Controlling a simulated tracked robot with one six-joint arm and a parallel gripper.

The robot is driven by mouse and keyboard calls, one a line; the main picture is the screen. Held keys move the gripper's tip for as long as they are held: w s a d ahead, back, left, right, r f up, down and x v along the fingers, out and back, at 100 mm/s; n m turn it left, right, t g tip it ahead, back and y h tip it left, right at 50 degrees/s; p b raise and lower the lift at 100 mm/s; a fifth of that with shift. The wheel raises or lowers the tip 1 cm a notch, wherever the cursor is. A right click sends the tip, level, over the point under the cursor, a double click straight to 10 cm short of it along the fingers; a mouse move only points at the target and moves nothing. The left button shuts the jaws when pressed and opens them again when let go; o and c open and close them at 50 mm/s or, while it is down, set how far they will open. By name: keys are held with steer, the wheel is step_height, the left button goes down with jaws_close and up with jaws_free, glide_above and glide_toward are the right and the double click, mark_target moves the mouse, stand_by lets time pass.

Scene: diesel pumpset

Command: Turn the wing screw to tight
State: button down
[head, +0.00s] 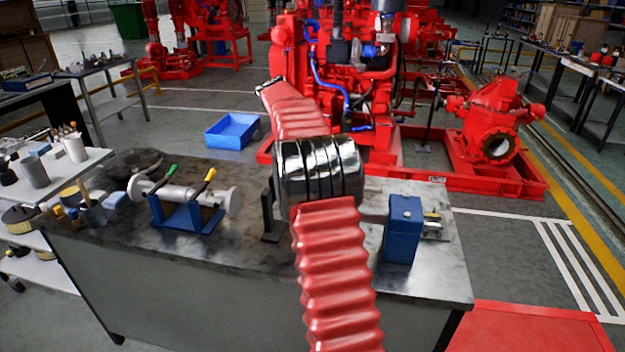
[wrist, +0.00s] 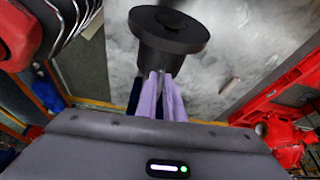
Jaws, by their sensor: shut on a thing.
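My gripper (wrist: 162,82) shows in the wrist view, its lilac fingers close together and shut at the lower part of a black round piece (wrist: 168,40) with a wide flange. The wings of the wing screw do not show clearly; the fingers and the black piece cover the grip. In the head view my red ribbed arm crosses the middle of the bench and hides my gripper and the screw. A black upright stand (head: 268,218) shows just left of the arm on the bench.
The bench (head: 180,275) holds a grey cylinder on a blue cradle (head: 183,212) at left and a blue block (head: 402,228) at right, close to my arm. A red pump (head: 497,115) and a blue bin (head: 232,131) stand behind. Bench front is clear.

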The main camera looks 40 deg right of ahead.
steer(key=c, duration=1.9)
jaws_free()
steer(key=shift+o, duration=0.2)
steer(key=shift+r, duration=0.1)
